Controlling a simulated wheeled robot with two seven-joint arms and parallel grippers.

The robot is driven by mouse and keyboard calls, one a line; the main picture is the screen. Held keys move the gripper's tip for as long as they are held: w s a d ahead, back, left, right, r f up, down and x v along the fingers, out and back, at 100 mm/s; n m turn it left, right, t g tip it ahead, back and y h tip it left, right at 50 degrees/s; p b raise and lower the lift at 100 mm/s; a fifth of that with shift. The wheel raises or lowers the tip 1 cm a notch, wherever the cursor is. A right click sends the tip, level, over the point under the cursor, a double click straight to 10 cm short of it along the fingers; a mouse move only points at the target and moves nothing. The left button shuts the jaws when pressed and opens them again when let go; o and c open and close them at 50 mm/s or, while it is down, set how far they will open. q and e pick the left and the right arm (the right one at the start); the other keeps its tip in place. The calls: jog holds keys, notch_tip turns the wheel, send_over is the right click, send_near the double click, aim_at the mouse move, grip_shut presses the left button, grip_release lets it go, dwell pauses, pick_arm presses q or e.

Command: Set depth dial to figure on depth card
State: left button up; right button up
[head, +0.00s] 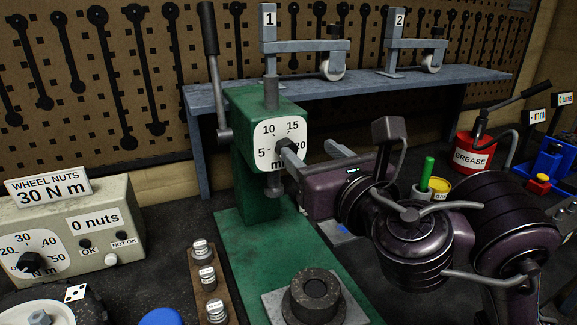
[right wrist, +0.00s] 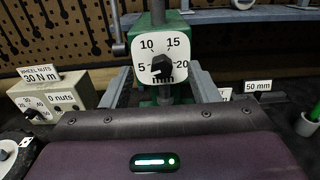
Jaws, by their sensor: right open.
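The depth dial (head: 277,146) is a white face on the green press, marked 5, 10, 15 and 20. It also shows in the right wrist view (right wrist: 146,55), with its black knob (right wrist: 162,68); I cannot tell the knob's exact setting. My right gripper (head: 306,147) is open in front of the dial. In the right wrist view its fingers stand apart, left and right of the knob, with a visible gap on each side. My left gripper is not in view.
The grey-green wheel nuts box (head: 90,225) is at the left. A red grease tub (head: 472,152) and blue parts are at the right.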

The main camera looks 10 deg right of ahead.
pick_arm(q)
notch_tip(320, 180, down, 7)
jog(key=b, duration=0.6)
pick_arm(e)
jog(key=w+a+f, duration=0.1)
jog(key=w+f, duration=0.2)
jog(key=w, duration=0.5)
jog(key=shift+a, duration=0.25)
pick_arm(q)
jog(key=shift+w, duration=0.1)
pick_arm(e)
jog(key=shift+f, duration=0.1)
jog(key=c, duration=1)
